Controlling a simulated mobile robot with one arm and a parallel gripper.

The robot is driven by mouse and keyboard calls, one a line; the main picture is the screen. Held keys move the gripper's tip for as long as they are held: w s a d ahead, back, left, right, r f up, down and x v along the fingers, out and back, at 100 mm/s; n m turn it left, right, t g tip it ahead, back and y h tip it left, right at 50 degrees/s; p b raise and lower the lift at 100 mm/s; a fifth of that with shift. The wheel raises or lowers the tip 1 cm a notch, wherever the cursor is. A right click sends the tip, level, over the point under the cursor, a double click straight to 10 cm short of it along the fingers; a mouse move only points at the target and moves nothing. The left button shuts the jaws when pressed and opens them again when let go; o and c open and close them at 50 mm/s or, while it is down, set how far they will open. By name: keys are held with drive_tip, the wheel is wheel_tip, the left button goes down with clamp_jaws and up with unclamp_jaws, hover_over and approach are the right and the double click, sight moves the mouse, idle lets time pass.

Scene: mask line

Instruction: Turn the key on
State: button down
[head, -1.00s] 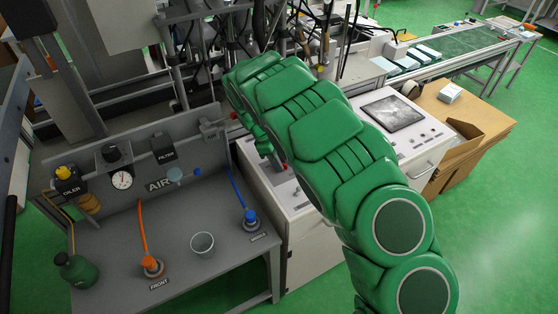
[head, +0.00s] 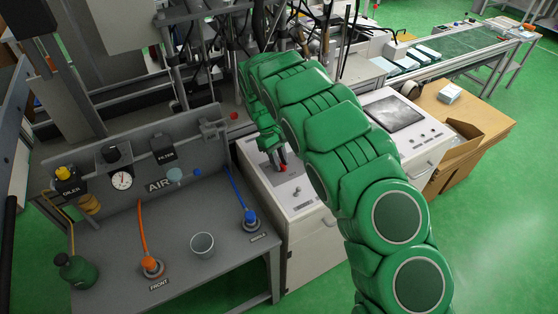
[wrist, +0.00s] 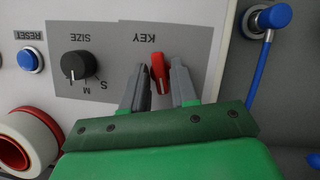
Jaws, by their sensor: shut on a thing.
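The red key switch (wrist: 159,72) sits on a grey plate labelled KEY, in the wrist view. The label reads upside down there. My gripper (wrist: 158,80) has one grey finger on each side of the key and is shut on it. The key's grip lies roughly upright in that view, tilted slightly. In the head view my gripper (head: 275,158) reaches down to the top of the white control cabinet (head: 300,212); the key is mostly hidden there.
Beside the key are a black SIZE knob (wrist: 79,65) and a blue RESET button (wrist: 31,60). A blue hose fitting (wrist: 275,17) is at the right in the wrist view. A screen (head: 393,113) lies right of my arm.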

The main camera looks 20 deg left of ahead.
drive_tip(key=m+y, duration=0.1)
drive_tip(key=m, duration=0.2)
drive_tip(key=m+g+y, duration=0.1)
drive_tip(key=m, duration=0.2)
drive_tip(key=shift+w+d+m+g, duration=0.15)
drive_tip(key=shift+w+m+g, duration=0.05)
drive_tip(key=shift+m+g, duration=0.1)
drive_tip(key=m+y, duration=0.1)
drive_tip(key=m, duration=0.1)
drive_tip(key=m+y, duration=0.1)
drive_tip(key=m, duration=0.2)
drive_tip(key=shift+d+f+g, duration=0.1)
drive_tip(key=shift+d+g, duration=0.05)
drive_tip(key=shift+g, duration=0.15)
drive_tip(key=shift+m, duration=0.3)
drive_tip(key=c, duration=0.9)
unclamp_jaws()
drive_tip(key=v, duration=0.8)
drive_tip(key=shift+s, duration=0.1)
